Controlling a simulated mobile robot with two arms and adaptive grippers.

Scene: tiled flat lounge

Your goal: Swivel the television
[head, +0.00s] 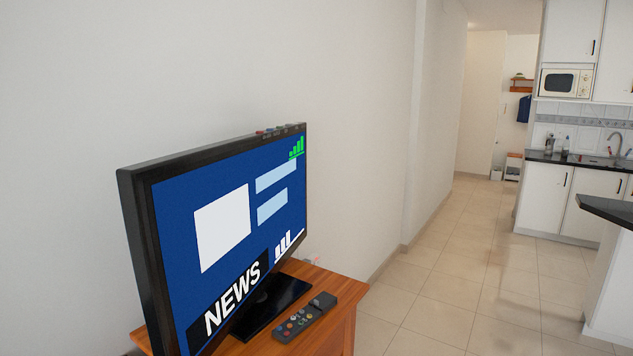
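The television (228,230) stands on a wooden cabinet (343,291) at the lower left of the head view. It has a black frame and a lit blue screen with NEWS and white and light blue blocks. The screen is angled towards the right of the picture. Its black stand (277,303) rests on the cabinet top. Small coloured buttons (279,129) sit along the top edge. Neither of my grippers shows in the view.
A dark remote control (305,318) lies on the cabinet in front of the stand. A plain wall (360,120) runs close behind the television. The tiled floor (460,270) is clear to the right, towards kitchen cabinets (545,195) and a dark counter (608,210).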

